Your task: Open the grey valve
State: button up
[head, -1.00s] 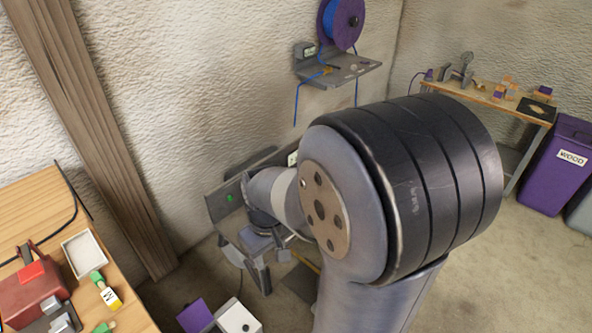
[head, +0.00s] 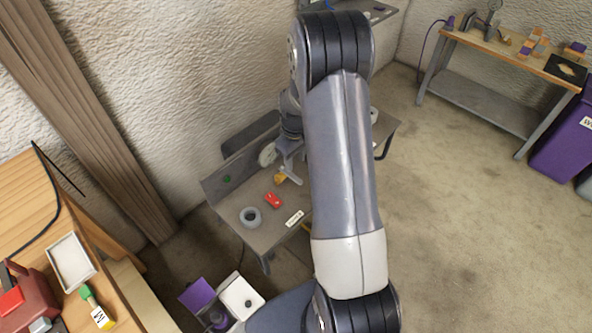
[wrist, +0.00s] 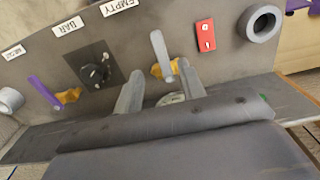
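The grey valve shows in the wrist view as a grey lever (wrist: 160,48) on a yellow body (wrist: 161,71), mounted on a grey panel (wrist: 225,70). The lever stands slightly tilted. My gripper (wrist: 161,76) is open, its two fingers apart, with the lever's lower end in line with the gap between them. I cannot tell how far the fingertips are from the lever. In the head view my gripper (head: 291,168) is over the bench beside the yellow body (head: 280,178); the lever is hard to tell from the fingers there.
Near the valve are a red switch block (wrist: 205,35), a grey ring (wrist: 262,23), a black knob (wrist: 95,73) and a purple-handled valve (wrist: 45,92). A wooden table (head: 105,270) with boxes is at left. Floor at right (head: 450,200) is clear.

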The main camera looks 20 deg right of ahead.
aim_at(295, 178)
notch_tip(295, 178, down, 7)
jog(key=shift+f, duration=0.1)
dwell(0.4)
grip_shut()
dwell(0.4)
